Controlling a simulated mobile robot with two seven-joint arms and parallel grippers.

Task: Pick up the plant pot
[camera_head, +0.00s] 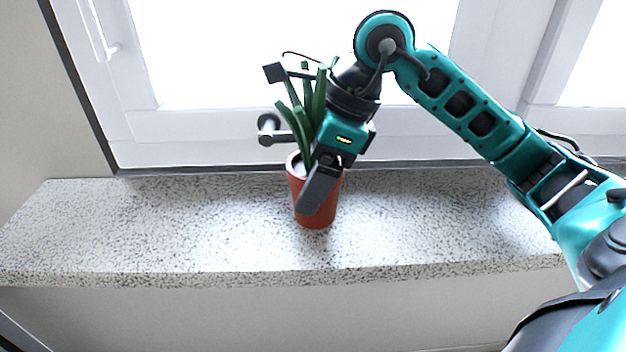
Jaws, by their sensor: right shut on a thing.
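The plant pot (318,221) is reddish-orange, with long green leaves (303,125) rising from it. It is upright at the middle of the speckled window sill; I cannot tell whether its base touches the sill. My right gripper (318,190) comes down from above and is shut on the pot, with one dark finger across the front of the pot. The other finger is hidden. The gripper covers part of the pot's rim and some of the leaves. My left gripper is not in view.
The speckled stone sill (140,225) is clear on both sides of the pot. The sill's front edge drops to a pale wall below.

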